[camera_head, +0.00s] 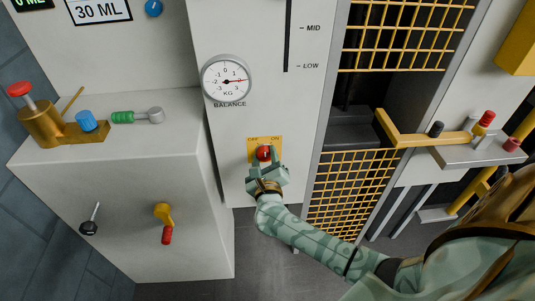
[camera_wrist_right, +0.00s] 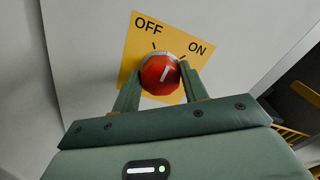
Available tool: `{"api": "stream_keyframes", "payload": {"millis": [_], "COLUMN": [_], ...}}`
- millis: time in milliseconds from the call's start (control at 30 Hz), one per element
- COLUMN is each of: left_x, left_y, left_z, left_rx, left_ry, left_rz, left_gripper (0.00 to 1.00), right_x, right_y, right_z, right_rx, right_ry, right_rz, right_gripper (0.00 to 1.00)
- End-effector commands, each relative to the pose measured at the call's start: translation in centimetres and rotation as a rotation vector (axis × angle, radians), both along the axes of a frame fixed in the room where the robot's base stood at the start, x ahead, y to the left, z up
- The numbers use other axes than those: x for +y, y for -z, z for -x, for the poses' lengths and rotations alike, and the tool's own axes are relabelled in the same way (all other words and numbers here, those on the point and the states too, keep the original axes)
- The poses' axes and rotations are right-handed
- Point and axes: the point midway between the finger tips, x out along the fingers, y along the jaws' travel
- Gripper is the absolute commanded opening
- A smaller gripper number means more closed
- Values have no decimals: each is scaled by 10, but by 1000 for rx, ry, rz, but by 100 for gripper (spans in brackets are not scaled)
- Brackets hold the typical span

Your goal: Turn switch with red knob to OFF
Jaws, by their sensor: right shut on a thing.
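The red knob (camera_head: 264,153) sits on a yellow OFF/ON plate (camera_head: 252,142) on the grey panel, below the balance dial. In the right wrist view the red knob (camera_wrist_right: 161,74) has a white line that points up and to the right, nearer the ON mark than the OFF mark on the yellow plate (camera_wrist_right: 133,54). My right gripper (camera_wrist_right: 160,85) has one finger on each side of the knob and is shut on it; it also shows in the head view (camera_head: 265,162). My left gripper is not in view.
A balance dial (camera_head: 227,79) is above the knob. A grey cabinet (camera_head: 120,190) with levers juts out at left. A yellow mesh gate (camera_head: 345,190) and a yellow bar (camera_head: 430,139) stand to the right of my right forearm.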

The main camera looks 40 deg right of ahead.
Motion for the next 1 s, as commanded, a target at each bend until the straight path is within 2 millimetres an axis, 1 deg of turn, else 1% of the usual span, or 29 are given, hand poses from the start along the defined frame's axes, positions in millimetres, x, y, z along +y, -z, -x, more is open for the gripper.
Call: {"api": "stream_keyframes", "payload": {"millis": [33, 100, 500, 733, 1000], "left_x": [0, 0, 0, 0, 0], "left_y": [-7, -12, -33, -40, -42], "left_z": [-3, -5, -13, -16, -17], "left_rx": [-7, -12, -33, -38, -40], "left_ry": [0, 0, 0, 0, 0], "left_rz": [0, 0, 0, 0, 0], "left_gripper": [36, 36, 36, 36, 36], "right_x": [1, 1, 2, 2, 2], "right_y": [-4, -3, 0, 2, 3], "right_z": [0, 0, 0, 0, 0], "right_rx": [23, 58, 231, 291, 321], "right_ry": [-1, 0, -2, -2, -2], "right_rz": [36, 92, 372, 469, 516], "right_gripper": [21, 21, 21, 21, 21]}}
